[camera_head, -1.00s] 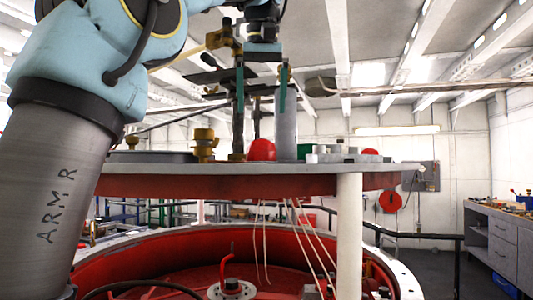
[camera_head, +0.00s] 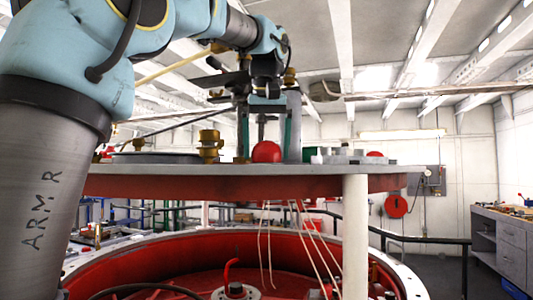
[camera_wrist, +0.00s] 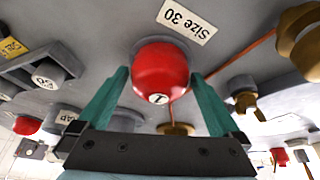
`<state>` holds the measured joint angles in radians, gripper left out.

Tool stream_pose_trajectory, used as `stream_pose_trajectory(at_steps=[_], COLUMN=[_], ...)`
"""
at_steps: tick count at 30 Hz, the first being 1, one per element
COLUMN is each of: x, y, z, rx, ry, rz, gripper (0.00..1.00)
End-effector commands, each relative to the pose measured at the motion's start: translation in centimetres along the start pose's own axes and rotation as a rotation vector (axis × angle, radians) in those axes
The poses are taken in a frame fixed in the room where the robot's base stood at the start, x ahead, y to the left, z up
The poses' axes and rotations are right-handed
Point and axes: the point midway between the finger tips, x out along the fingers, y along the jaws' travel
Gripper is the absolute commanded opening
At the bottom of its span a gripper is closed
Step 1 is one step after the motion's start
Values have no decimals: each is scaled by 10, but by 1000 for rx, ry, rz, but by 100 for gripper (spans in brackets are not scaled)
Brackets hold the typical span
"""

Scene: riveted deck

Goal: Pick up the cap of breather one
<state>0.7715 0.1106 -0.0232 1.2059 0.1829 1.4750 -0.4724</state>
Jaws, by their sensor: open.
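A rounded red cap (camera_head: 266,152) sits on the raised round platform (camera_head: 230,182). In the wrist view, the red cap (camera_wrist: 160,66) has a small white tag that appears to read 1. My gripper (camera_wrist: 160,76) is open, with one teal finger on each side of the cap. In the head view, my gripper (camera_head: 266,148) points down with its fingers beside the cap. I cannot tell whether either finger touches it. The breather under the cap is hidden.
A "Size 30" label (camera_wrist: 187,21) lies beside the cap. A brass fitting (camera_head: 209,147) stands to the left, and a grey post (camera_head: 294,128) stands close behind my fingers. Other red caps show, one at right (camera_head: 375,154) and one at left (camera_wrist: 27,125) in the wrist view.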

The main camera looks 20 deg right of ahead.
Motion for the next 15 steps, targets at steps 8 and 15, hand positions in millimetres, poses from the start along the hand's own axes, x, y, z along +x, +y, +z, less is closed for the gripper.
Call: stream_pose_trajectory(at_steps=[8, 15], x=[0, 0], y=[0, 0], z=[0, 0], rx=[0, 0], ry=[0, -1], rz=[0, -1], gripper=[84, 57])
